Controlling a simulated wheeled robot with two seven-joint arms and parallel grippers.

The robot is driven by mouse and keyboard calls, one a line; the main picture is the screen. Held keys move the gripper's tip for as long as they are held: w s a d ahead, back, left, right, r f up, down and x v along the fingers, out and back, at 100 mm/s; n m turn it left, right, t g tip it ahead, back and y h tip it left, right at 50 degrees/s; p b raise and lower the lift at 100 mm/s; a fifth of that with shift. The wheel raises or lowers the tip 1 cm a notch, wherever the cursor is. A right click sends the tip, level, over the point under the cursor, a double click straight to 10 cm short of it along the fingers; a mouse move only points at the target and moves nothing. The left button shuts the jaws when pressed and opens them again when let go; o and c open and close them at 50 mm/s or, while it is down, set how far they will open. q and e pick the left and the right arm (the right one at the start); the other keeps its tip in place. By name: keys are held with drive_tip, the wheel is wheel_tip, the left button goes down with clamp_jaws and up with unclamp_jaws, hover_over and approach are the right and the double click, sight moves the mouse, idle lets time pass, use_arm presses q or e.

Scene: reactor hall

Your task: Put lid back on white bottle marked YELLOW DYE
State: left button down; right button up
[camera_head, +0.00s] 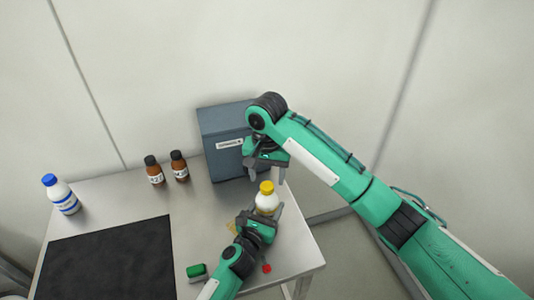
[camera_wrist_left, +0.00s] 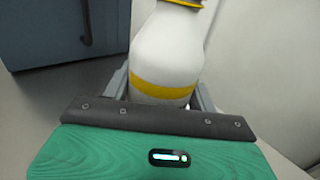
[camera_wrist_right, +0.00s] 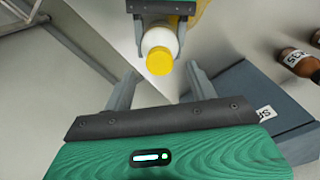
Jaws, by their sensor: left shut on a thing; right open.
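The white bottle with a yellow band (camera_wrist_left: 165,60) stands upright near the table's right side. Its yellow lid (camera_head: 267,187) sits on top of its neck; the lid also shows from above in the right wrist view (camera_wrist_right: 160,61). The bottle's lettering is not readable. My left gripper (camera_head: 262,211) is shut around the bottle's lower body, one finger on each side. My right gripper (camera_head: 264,174) is open and empty, just behind and above the lid. In the right wrist view its fingers are on either side of the lid, apart from it.
A blue-grey box (camera_head: 215,142) stands behind the bottle. Two brown bottles (camera_head: 166,170) and a blue-capped white bottle (camera_head: 62,195) stand left. A black mat (camera_head: 110,262), a green-and-white item (camera_head: 196,271) and a small red item (camera_head: 267,268) lie in front.

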wheel_tip(320, 180, up, 9)
idle(0.4)
use_arm(q)
drive_tip(key=shift+c, duration=1.9)
unclamp_jaws()
drive_tip(key=b+v, duration=0.1)
drive_tip(key=v, duration=1.3)
drive_tip(key=shift+d+b, duration=0.1)
drive_tip(key=shift+b, duration=0.3)
use_arm(e)
drive_tip(key=shift+f, duration=0.9)
use_arm(q)
drive_tip(key=shift+w, duration=0.1)
